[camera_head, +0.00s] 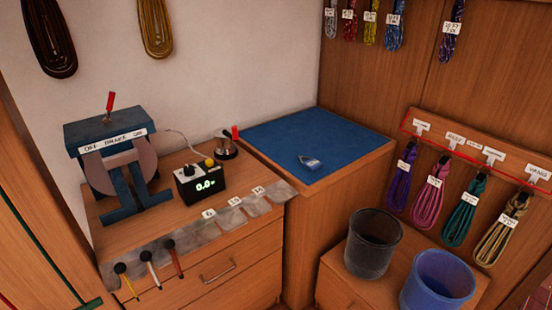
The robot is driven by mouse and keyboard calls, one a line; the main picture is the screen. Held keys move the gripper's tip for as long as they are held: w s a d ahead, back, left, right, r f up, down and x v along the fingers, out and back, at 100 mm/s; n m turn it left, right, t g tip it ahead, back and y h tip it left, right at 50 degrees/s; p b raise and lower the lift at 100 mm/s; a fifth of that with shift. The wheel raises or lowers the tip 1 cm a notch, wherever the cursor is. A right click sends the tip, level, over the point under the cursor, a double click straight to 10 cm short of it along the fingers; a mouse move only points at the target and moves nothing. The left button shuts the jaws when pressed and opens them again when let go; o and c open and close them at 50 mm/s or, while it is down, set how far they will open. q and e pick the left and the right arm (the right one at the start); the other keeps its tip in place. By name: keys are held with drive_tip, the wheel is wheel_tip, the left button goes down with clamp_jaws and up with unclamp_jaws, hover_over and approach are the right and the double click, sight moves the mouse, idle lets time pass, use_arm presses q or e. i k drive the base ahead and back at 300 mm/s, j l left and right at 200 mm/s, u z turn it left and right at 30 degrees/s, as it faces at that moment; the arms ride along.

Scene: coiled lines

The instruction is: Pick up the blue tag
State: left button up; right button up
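A small blue tag (310,162) with a pale, whitish edge lies on the blue top (345,137) of the wooden cabinet in the middle of the view. It lies flat and apart from other things, near the front edge of that top. Neither of my grippers shows in the head view.
A blue machine (112,160) with a red lever stands on the left counter. A small black display box (199,185) stands beside it. A black bucket (372,243) and a blue bucket (437,281) stand at lower right. Coiled lines (430,185) hang on the right wall.

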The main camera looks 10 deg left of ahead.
sight(313, 164)
drive_tip(key=i+l+u, duration=0.2)
drive_tip(key=u, duration=0.3)
drive_tip(key=l+u, duration=0.5)
drive_tip(key=i+j, duration=0.05)
